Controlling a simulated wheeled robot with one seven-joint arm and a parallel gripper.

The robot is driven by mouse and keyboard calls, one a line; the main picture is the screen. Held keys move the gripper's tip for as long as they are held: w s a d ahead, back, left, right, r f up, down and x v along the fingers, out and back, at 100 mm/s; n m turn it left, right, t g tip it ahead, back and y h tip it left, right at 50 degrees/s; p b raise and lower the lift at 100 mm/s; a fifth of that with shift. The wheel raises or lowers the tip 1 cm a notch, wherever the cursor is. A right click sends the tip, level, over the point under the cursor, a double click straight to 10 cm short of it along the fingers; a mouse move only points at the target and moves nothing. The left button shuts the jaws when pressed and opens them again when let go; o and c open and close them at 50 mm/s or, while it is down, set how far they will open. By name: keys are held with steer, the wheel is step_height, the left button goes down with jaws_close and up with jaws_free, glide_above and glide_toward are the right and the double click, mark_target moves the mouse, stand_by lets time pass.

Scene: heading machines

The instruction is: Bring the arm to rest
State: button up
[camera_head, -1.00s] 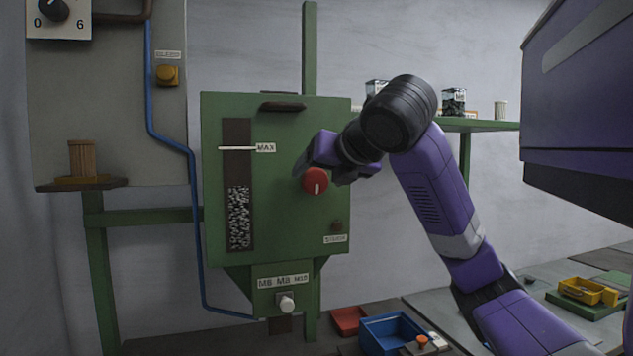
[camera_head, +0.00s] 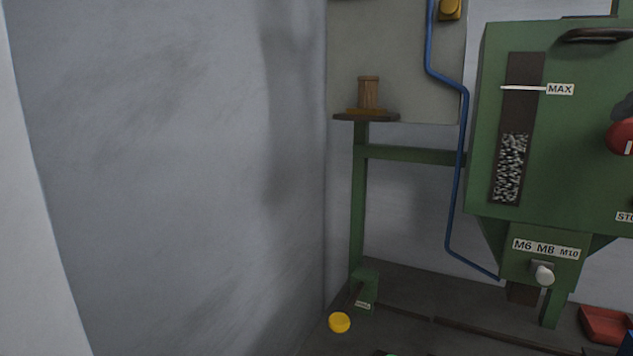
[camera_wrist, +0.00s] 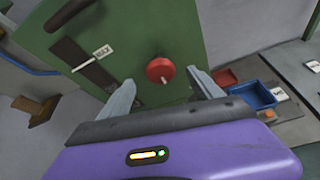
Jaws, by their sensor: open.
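My gripper (camera_wrist: 163,92) shows in the wrist view with its two grey fingers spread apart and nothing between them. Beyond the fingers is the red knob (camera_wrist: 160,70) on the front of the green machine (camera_wrist: 130,35). The knob appears between the fingertips in the picture; I cannot tell how far off it is. The rest of my arm is out of the head view.
The green machine (camera_head: 560,190) has a level window marked MAX and a white selector knob (camera_head: 543,273) below. A blue pipe (camera_head: 452,200) runs down its left side. A wooden cylinder (camera_head: 368,93) stands on a small shelf. A blue bin (camera_wrist: 253,95) lies lower right. A yellow round object (camera_head: 340,322) is low.

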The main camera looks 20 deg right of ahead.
steer(key=w+a+r+m+t+y, duration=0.1)
steer(key=w+a+r+m+t, duration=0.2)
steer(key=w+r+m+t, duration=0.45)
steer(key=a+f+m+t+h, duration=0.2)
steer(key=a+f+m, duration=0.2)
steer(key=f+m, duration=0.75)
steer(key=a+f+m+t+h, duration=0.2)
steer(key=a+f+m+h, duration=0.1)
steer(key=f+m, duration=0.85)
steer(key=s+a+f+g+y, duration=0.1)
steer(key=s+a+f+y, duration=0.15)
steer(key=a+f, duration=0.5)
steer(key=s+a+f+g+y, duration=0.1)
steer(key=s+a+f, duration=0.35)
steer(key=f, duration=0.55)
steer(key=s+a+f+n+g+y, duration=0.4)
steer(key=s+a+f+y, duration=0.6)
steer(key=s+a+f, duration=0.5)
steer(key=s+f+n, duration=0.1)
steer(key=s+n, duration=0.1)
steer(key=shift+s+a+f, duration=0.3)
steer(key=shift+s, duration=0.1)
